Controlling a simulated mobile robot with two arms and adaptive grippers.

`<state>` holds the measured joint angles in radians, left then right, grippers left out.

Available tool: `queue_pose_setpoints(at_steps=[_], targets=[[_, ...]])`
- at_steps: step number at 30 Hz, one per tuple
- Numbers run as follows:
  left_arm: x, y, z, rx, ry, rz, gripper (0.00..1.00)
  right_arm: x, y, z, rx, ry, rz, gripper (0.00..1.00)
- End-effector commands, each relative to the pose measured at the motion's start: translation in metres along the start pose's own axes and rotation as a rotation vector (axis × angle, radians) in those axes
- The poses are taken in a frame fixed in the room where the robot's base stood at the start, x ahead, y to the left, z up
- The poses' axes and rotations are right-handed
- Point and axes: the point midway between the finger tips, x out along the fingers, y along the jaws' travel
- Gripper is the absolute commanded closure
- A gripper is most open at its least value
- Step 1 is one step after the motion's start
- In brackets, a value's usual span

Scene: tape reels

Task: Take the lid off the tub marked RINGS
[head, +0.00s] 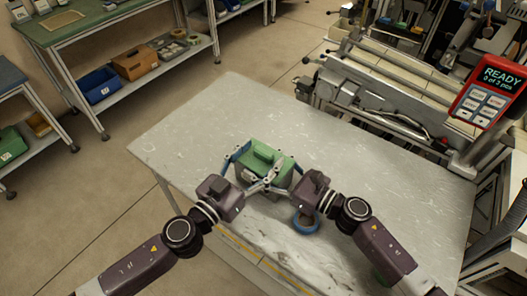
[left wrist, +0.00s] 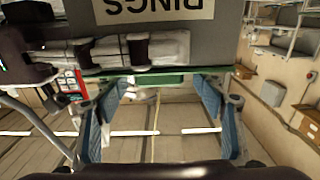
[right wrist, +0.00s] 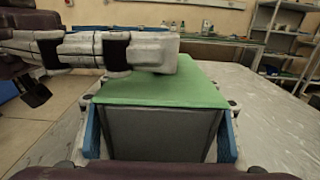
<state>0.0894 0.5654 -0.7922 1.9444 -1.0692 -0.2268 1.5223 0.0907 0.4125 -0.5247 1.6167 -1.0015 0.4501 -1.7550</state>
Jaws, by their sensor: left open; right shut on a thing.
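The tub (right wrist: 160,130) has a grey body and a flat green lid (head: 262,152), which sits on it with a raised block on top. It stands on the grey table. A label (left wrist: 155,8) reading RINGS shows upside down in the left wrist view. My right gripper (right wrist: 160,125) is shut on the tub, its blue pads against the side walls just below the lid. My left gripper (left wrist: 152,95) is open at the lid, with the green lid edge (left wrist: 150,75) showing between its fingers. Part of the left gripper hides some of the lid in the right wrist view.
A blue-edged tape reel (head: 305,223) lies on the table (head: 200,120) close to my right gripper. A machine with a red READY panel (head: 488,95) borders the right side. The table's left part is clear.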

Motion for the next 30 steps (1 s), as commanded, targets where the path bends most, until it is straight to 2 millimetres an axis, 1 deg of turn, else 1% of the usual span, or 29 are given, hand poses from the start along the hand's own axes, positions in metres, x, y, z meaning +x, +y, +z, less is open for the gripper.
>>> queue_pose_setpoints(at_steps=[1,3,6,16,27,30], targets=[[0.005,0.0,-0.001,0.002,0.002,0.002,0.36,0.0,0.0,0.001,0.0,-0.001,0.0,0.83],[0.01,0.0,-0.001,0.001,0.001,0.001,0.36,0.0,0.0,0.001,0.0,-0.001,0.0,0.83],[0.015,0.001,-0.001,0.0,0.001,0.001,0.36,0.0,0.0,0.001,0.0,-0.001,0.0,0.83],[0.016,0.001,0.0,0.0,0.0,0.001,0.37,0.0,0.0,0.001,0.0,-0.001,0.0,0.83],[0.016,0.001,0.0,0.0,0.0,0.001,0.78,0.0,0.0,0.001,0.0,-0.001,0.0,0.83],[0.016,0.0,0.0,0.0,0.0,0.001,0.87,0.0,0.0,0.001,0.0,-0.001,0.0,0.83]])
